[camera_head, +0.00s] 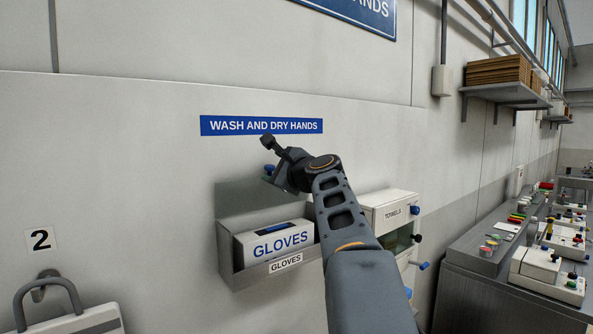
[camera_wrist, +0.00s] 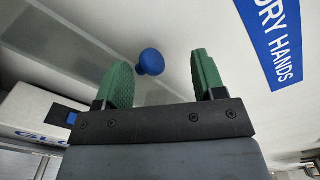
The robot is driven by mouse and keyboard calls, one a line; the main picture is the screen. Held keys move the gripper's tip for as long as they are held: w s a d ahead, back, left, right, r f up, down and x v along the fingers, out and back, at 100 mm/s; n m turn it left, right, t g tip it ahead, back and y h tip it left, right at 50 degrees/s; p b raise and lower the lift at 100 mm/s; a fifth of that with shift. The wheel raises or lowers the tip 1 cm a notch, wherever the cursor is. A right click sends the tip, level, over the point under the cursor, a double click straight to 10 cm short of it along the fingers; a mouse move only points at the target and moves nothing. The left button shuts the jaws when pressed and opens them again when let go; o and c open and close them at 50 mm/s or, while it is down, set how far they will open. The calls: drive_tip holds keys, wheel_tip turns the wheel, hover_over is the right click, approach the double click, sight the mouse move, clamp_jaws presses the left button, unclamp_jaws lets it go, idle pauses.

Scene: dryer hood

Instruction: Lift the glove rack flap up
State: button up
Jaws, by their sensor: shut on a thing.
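The glove rack (camera_head: 228,262) is a grey wall tray with a GLOVES label, holding a white glove box (camera_head: 275,240). Its grey flap (camera_head: 240,197) stands raised behind and above the box, close to the wall. A blue knob (camera_head: 269,170) shows at the flap's upper part. My gripper (camera_head: 273,172) is at this knob, and my forearm hides the rack's right end. In the wrist view the blue knob (camera_wrist: 151,62) shows between the green finger pads of my gripper (camera_wrist: 162,78), nearer the left pad.
A white towel dispenser (camera_head: 395,212) with blue and black knobs stands right of my arm. A blue WASH AND DRY HANDS sign (camera_head: 262,126) is on the wall just above my gripper. A bench (camera_head: 480,250) with devices runs along the right.

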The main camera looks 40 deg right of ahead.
drive_tip(key=shift+s+a+b, duration=0.3)
drive_tip(key=shift+s+b, duration=0.25)
drive_tip(key=shift+b, duration=0.1)
drive_tip(key=s+d+b, duration=0.1)
drive_tip(key=s+b, duration=0.2)
drive_tip(key=s, duration=0.9)
drive_tip(key=shift+s+b, duration=0.35)
drive_tip(key=shift+s, duration=0.05)
